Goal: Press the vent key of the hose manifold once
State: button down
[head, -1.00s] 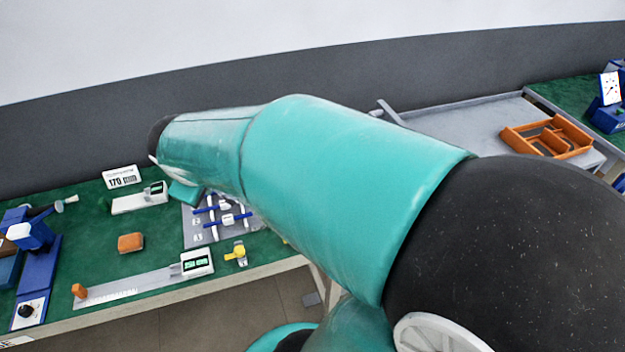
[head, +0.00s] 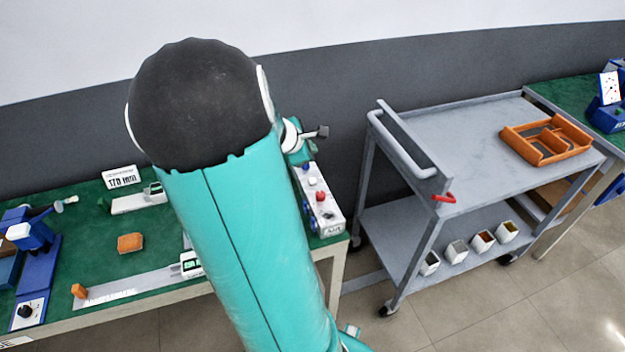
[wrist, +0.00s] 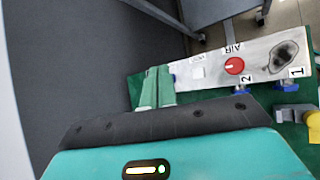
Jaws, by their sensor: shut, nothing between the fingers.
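The hose manifold (head: 326,212) is a pale box at the right end of the green bench. In the wrist view the manifold (wrist: 285,48) shows a red round knob (wrist: 235,66) by the word AIR, and blue fittings marked 1 and 2. A small white square key (wrist: 198,72) sits left of the knob, with a label too small to read surely. My gripper (wrist: 159,72) is shut and empty, its teal fingers beside the manifold's left end, near the white key. Whether they touch it I cannot tell. In the head view my gripper (head: 301,152) is partly hidden by my arm.
A grey trolley (head: 465,125) with an orange tray (head: 546,139) stands right of the bench, several small cups on its lower shelf. A yellow part (wrist: 290,113) lies near the manifold in the wrist view. My arm hides the bench's middle.

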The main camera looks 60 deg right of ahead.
aim_at(310, 182)
jog(key=shift+f, duration=4.45)
jog(key=shift+f, duration=0.4)
jog(key=shift+f, duration=0.45)
jog(key=shift+r, duration=0.9)
jog(key=shift+r, duration=2.5)
